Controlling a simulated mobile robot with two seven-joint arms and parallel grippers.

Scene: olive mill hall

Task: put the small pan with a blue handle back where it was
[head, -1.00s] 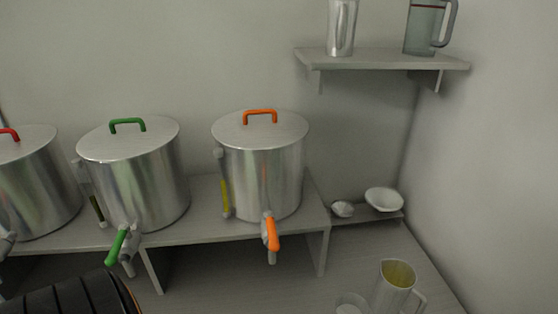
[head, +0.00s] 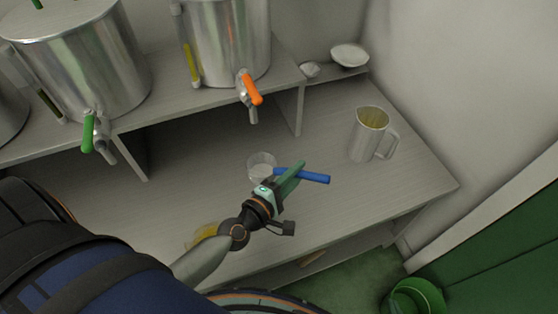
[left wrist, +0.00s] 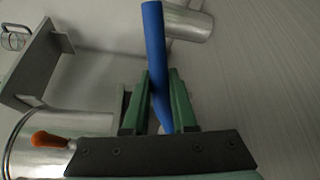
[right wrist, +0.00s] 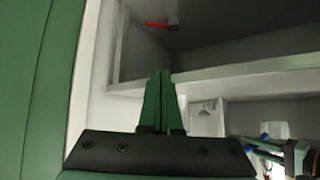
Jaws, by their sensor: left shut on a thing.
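My left gripper (head: 292,176) is shut on the blue handle (head: 315,177) above the grey counter. The handle's free end points right, towards the jug. In the left wrist view the handle (left wrist: 154,40) runs up from between the green fingers (left wrist: 160,105). A small, pale round vessel (head: 260,162) shows at the handle's left end in the head view. I cannot tell whether it is the pan's bowl or a separate cup behind it. My right gripper (right wrist: 158,100) is shut with nothing visible between its fingers, and it is out of the head view.
A metal jug (head: 366,137) stands on the counter to the right. Steel drums with green (head: 89,132) and orange (head: 250,88) taps stand on a raised shelf. Something yellow (head: 203,236) is partly behind my arm. White bowls (head: 349,55) sit at the back. A green bin (head: 418,297) stands lower right.

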